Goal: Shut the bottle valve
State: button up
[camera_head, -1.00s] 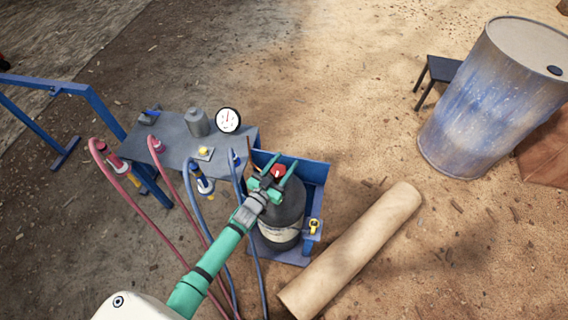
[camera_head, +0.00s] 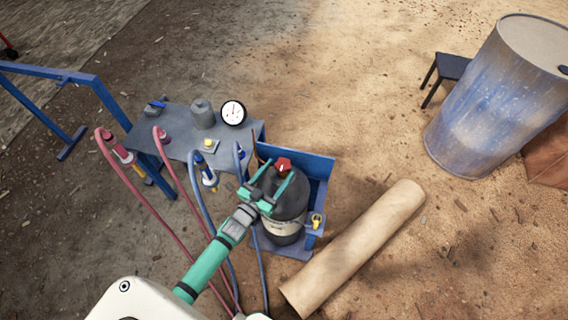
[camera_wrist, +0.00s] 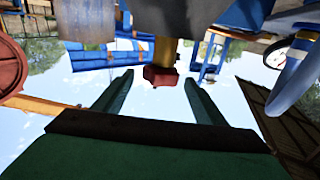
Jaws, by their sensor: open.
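The bottle (camera_head: 284,226) is a dark cylinder with a pale label, standing upright in a blue holder (camera_head: 318,184). Its valve is a red knob (camera_head: 284,164) on top, also seen in the wrist view (camera_wrist: 161,78). My green gripper (camera_head: 281,169) is open above the bottle's near-left side, its fingers pointing at the valve. In the wrist view, the red knob lies between the fingertips (camera_wrist: 159,77), with a gap on each side. I see no contact. The valve's stem is mostly hidden in the head view.
A grey table (camera_head: 178,130) at left carries a dial gauge (camera_head: 233,112) and a grey canister (camera_head: 203,114). Red hoses (camera_head: 170,222) and blue hoses (camera_head: 198,216) hang near my arm. A tan roll (camera_head: 356,246) lies right of the bottle; a blue drum (camera_head: 490,105) stands farther right.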

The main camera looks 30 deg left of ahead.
aim_at(280, 171)
jog(key=shift+s+a, duration=0.1)
jog(key=shift+s, duration=1.4)
jog(key=shift+s, duration=0.4)
jog(key=s+d+r+m+g, duration=0.1)
jog(key=s+d, duration=0.5)
jog(key=s, duration=0.3)
jog(key=s+d+m+g, duration=0.1)
jog(key=s+d, duration=0.5)
jog(key=s, duration=0.4)
jog(key=s+d+r+n, duration=0.1)
jog(key=s+d+r, duration=0.3)
jog(key=d+r, duration=0.2)
jog(key=s+d+r+n+y, duration=0.1)
jog(key=s+d+r, duration=0.3)
jog(key=d, duration=0.5)
jog(key=shift+s+r+n+g, duration=0.2)
jog(key=shift+r+n+g, duration=0.15)
jog(key=shift+r, duration=0.5)
